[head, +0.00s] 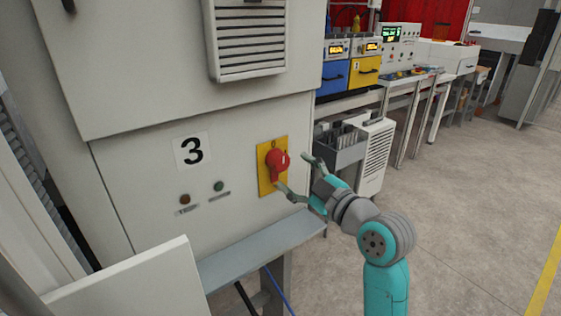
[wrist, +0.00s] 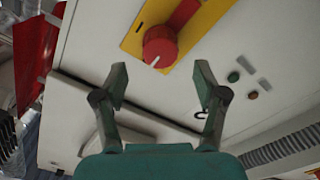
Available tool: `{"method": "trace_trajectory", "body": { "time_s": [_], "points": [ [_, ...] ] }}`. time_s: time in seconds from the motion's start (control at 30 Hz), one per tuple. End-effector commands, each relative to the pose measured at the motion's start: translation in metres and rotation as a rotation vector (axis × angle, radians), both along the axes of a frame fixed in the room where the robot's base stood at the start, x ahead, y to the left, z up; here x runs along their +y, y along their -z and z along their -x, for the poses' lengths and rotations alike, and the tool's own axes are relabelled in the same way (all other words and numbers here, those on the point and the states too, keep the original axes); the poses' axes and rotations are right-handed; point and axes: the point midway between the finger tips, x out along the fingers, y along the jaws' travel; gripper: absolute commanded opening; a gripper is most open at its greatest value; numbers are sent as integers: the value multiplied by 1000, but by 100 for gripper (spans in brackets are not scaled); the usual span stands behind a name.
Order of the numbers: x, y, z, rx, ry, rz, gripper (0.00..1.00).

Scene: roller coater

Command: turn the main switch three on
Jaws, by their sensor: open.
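In the wrist view the red knob (wrist: 160,47) and yellow plate (wrist: 133,41) lie beyond the fingertips, toward the top. My gripper (head: 297,174) is open and empty, just right of and in front of the knob. In the wrist view its fingers (wrist: 160,75) stand apart, with bare panel between them. I cannot tell whether a finger touches the knob.
A brown button (head: 185,199) and a green button (head: 219,186) sit left of the knob. A grey ledge (head: 262,249) juts out below the door. A vent (head: 248,40) is above. Benches with machines stand at the back right. The floor (head: 470,200) at right is clear.

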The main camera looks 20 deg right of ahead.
Motion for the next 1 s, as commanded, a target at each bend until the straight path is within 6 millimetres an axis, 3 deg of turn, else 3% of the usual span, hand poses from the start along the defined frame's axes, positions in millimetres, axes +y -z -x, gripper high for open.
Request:
{"method": "trace_trajectory", "body": {
  "time_s": [0.2,0.4,0.8,1.0],
  "points": [
    [13,0,-36,0,-2,0,72],
    [18,0,-56,1,-1,0,72],
    [20,0,-62,0,0,0,72],
    [20,0,-62,0,0,-1,22]
  ]
}}
